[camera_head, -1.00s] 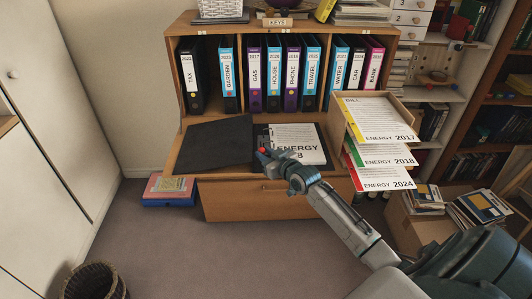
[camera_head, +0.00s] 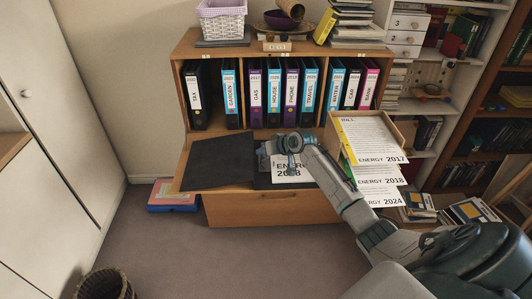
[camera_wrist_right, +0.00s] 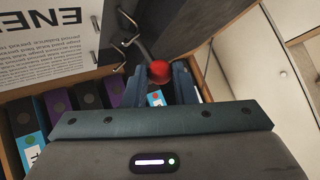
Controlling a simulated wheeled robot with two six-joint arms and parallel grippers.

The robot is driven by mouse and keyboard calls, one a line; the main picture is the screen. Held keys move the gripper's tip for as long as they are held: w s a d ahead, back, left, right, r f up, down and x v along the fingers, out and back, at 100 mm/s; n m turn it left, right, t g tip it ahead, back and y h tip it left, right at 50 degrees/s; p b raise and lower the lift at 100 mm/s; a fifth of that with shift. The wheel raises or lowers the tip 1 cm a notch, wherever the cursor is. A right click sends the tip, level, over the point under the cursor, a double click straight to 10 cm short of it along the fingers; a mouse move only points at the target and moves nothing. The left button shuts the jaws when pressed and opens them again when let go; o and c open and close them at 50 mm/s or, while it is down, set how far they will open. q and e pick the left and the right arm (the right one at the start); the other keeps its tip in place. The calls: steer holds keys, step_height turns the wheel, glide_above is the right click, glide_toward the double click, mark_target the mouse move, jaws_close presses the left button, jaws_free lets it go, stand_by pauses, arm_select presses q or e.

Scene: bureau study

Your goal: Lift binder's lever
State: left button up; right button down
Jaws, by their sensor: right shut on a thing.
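The black binder lies open on the bureau's desk; its bare cover (camera_head: 218,162) is at the left and its white pages (camera_head: 290,176), headed "ENER… 2018", at the right. In the wrist view the page (camera_wrist_right: 45,45) shows at the upper left, beside the metal mechanism (camera_wrist_right: 118,45). The lever's thin metal arm (camera_wrist_right: 142,46) ends in a red knob (camera_wrist_right: 160,71). My right gripper (camera_head: 266,152) is above the back of the binder, its fingers shut on the red knob (camera_wrist_right: 160,71). The knob is hidden in the head view. My left gripper is not in view.
A row of labelled binders (camera_head: 270,95) stands in the shelf just behind the desk. A wooden tray (camera_head: 345,135) with energy bills is right of the open binder, close to my right arm. Blue and red folders (camera_head: 173,194) lie on the floor at the left.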

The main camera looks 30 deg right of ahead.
steer(key=shift+w+d+r+m+g+y+p, duration=0.25)
steer(key=shift+w+d+r+g+p, duration=0.1)
steer(key=shift+w+g, duration=0.2)
steer(key=shift+w+d+r+m+g+y+p, duration=0.2)
steer(key=shift+w+d+r+g+y, duration=0.1)
steer(key=shift+w+g, duration=0.2)
steer(key=c, duration=1.5)
jaws_free()
steer(key=shift+w, duration=0.1)
steer(key=shift+o, duration=0.2)
steer(key=b+v, duration=0.2)
steer(key=v, duration=0.8)
steer(key=shift+s+r+b, duration=0.25)
steer(key=shift+b, duration=0.15)
steer(key=shift+d, duration=0.1)
